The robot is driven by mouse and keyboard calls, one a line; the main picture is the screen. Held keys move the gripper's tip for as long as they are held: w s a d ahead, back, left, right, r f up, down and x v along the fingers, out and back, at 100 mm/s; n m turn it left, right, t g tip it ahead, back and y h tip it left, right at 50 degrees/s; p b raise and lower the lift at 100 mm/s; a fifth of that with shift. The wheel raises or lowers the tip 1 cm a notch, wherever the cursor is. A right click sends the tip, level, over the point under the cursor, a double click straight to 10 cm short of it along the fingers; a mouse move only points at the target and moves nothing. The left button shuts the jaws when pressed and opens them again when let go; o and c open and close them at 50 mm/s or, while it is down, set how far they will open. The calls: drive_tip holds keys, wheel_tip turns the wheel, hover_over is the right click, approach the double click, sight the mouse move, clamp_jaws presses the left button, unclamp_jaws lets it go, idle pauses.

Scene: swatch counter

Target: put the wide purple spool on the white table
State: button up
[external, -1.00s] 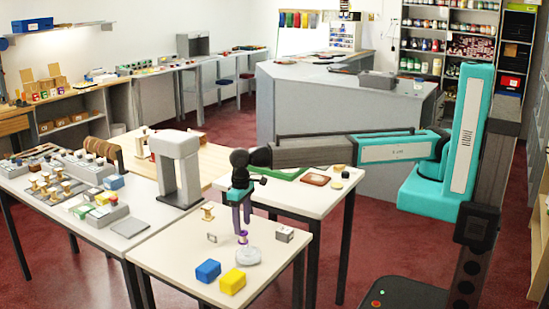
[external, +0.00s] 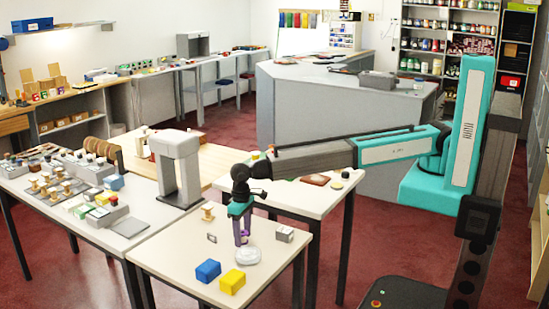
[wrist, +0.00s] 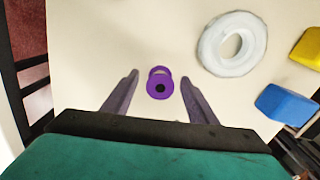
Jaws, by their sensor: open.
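The purple spool (wrist: 160,84) stands on the pale white table (external: 180,255), seen from above in the wrist view with a dark hole in its top. My gripper (wrist: 160,90) is open, with one finger on each side of the spool and a gap on both sides. In the external view my gripper (external: 240,236) points down over the table, and its fingers largely hide the spool. The fingers do not visibly touch the spool.
A white ring (wrist: 234,45) lies close to the spool. A blue block (external: 208,270) and a yellow block (external: 232,281) sit nearer the front. A small wooden spool (external: 208,211) and a grey box (external: 285,234) stand farther back. The table's left front is clear.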

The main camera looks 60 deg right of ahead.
sight(243, 232)
drive_tip(key=shift+c, duration=0.3)
drive_tip(key=c, duration=1.2)
drive_tip(key=shift+r, duration=0.15)
drive_tip(key=shift+r+b, duration=1.65)
drive_tip(key=shift+r, duration=3.2)
